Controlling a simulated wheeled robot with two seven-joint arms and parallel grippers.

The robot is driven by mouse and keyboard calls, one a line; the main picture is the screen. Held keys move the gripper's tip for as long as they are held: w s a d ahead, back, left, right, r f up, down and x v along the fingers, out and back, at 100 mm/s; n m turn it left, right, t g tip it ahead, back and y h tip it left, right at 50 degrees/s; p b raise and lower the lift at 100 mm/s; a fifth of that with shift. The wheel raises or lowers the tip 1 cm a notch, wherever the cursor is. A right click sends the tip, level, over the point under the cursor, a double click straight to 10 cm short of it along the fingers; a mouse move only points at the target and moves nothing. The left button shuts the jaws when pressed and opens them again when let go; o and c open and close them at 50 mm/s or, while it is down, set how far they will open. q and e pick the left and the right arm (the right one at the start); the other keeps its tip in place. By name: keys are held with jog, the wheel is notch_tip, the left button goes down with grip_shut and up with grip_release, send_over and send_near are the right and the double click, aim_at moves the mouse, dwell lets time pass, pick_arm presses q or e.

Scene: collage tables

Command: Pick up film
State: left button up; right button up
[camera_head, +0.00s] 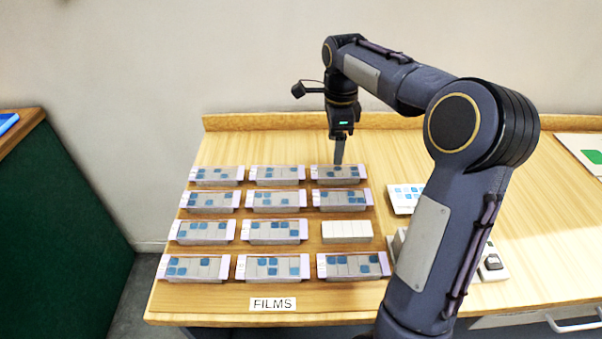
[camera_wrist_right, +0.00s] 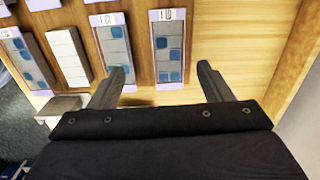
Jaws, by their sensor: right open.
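The films are thin grey strips with blue squares and pale lilac ends, set on blocks in rows on the wooden table. My right gripper (camera_head: 339,152) is open above the back-right film (camera_head: 338,174). In the right wrist view, its two fingers (camera_wrist_right: 163,82) stand apart, with that film (camera_wrist_right: 168,46) ahead between them and nothing held. The film in front of it (camera_head: 342,199) also shows in the wrist view (camera_wrist_right: 114,48), beside the left-hand finger. My left gripper is not in view.
A bare white block (camera_head: 347,231) stands in the right column of the films. A "FILMS" label (camera_head: 272,304) lies at the front edge. A white card with blue squares (camera_head: 405,199) lies right of the films, partly behind my arm. A raised wooden edge (camera_head: 260,122) runs along the back.

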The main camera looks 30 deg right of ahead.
aim_at(331, 171)
jog(key=f, duration=0.5)
jog(key=w+f+b, duration=0.1)
jog(key=f, duration=0.2)
jog(key=shift+w+d, duration=0.1)
jog(key=shift+d, duration=0.15)
jog(key=c, duration=1)
jog(key=shift+r, duration=0.1)
jog(key=shift+c, duration=0.2)
